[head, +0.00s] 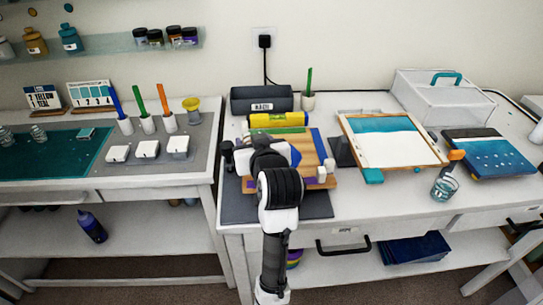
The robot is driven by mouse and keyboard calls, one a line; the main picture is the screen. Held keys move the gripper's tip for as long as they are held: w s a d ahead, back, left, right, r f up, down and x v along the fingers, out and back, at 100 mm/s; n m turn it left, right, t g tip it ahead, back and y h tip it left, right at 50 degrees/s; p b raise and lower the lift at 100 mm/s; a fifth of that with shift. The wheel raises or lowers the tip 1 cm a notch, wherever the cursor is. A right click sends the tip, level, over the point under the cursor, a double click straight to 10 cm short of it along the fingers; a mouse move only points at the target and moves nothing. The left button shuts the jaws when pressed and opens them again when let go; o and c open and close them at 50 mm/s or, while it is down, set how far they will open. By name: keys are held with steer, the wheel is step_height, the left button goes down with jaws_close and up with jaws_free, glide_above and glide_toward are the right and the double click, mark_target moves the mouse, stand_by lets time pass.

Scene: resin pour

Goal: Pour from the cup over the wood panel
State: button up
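My arm reaches up over the right-hand bench and covers much of the work spot. My gripper (268,160) is at the arm's far end, above the wood panel, seen from behind. Its fingers are hidden, so I cannot tell whether they hold anything. The wood panel (318,146) lies on a dark grey mat (300,208), partly hidden by my arm. No cup is clearly visible at my gripper.
The left bench holds a yellow-topped cup (192,108) and white blocks.

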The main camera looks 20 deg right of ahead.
steer(key=shift+r+p, duration=0.6)
steer(key=shift+r, duration=0.3)
step_height(320, 180, up, 5)
steer(key=p, duration=0.4)
steer(key=shift+s+f, duration=0.1)
